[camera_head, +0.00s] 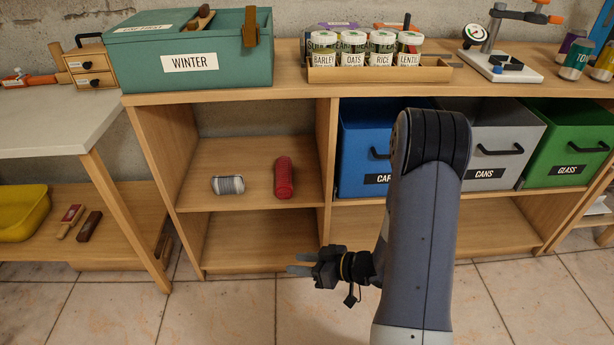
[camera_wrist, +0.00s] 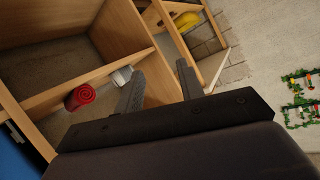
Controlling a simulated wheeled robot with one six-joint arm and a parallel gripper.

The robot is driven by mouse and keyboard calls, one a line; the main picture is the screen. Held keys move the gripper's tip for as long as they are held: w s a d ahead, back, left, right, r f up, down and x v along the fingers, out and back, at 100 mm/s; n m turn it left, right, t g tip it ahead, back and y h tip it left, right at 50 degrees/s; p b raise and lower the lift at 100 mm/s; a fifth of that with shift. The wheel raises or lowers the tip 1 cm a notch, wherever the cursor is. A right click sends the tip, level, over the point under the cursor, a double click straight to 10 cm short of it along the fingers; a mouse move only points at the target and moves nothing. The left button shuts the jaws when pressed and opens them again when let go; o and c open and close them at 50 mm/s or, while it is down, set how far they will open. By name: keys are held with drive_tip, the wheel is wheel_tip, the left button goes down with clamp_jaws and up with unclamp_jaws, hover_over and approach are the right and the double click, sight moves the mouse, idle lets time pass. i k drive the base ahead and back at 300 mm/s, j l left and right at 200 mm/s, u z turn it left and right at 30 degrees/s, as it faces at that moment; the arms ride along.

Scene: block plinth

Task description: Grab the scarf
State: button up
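A red rolled cloth (camera_head: 284,178), which looks like the scarf, lies on the middle shelf of the wooden unit. Its spiral end shows in the wrist view (camera_wrist: 80,97), left of my fingers. A smaller grey-and-white roll (camera_head: 228,185) lies to its left on the same shelf; its pale end shows in the wrist view (camera_wrist: 122,76), partly behind a finger. My gripper (camera_head: 298,264) is in front of the unit, lower than that shelf and apart from both rolls. In the wrist view its two fingers (camera_wrist: 160,67) are spread with nothing between them.
The wooden shelf unit (camera_head: 328,150) has an upright divider right of the red roll. Blue (camera_head: 360,135), grey (camera_head: 490,130) and green (camera_head: 565,135) bins fill the right bay. A green WINTER box (camera_head: 190,80) stands on top. A white table (camera_head: 50,125) stands at left.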

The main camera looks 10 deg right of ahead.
sight(283, 171)
drive_tip(key=i+j+z, duration=0.1)
drive_tip(key=z, duration=0.3)
drive_tip(key=i+j+z, duration=0.1)
drive_tip(key=j+z, duration=0.2)
drive_tip(key=z, duration=0.15)
drive_tip(key=j+z, duration=0.25)
drive_tip(key=z, duration=0.15)
drive_tip(key=j+z, duration=0.25)
drive_tip(key=z, duration=0.15)
drive_tip(key=j+z, duration=0.1)
drive_tip(key=j, duration=0.55)
drive_tip(key=k+j+z, duration=0.15)
drive_tip(key=j, duration=0.45)
drive_tip(key=j+z, duration=0.1)
drive_tip(key=j, duration=0.55)
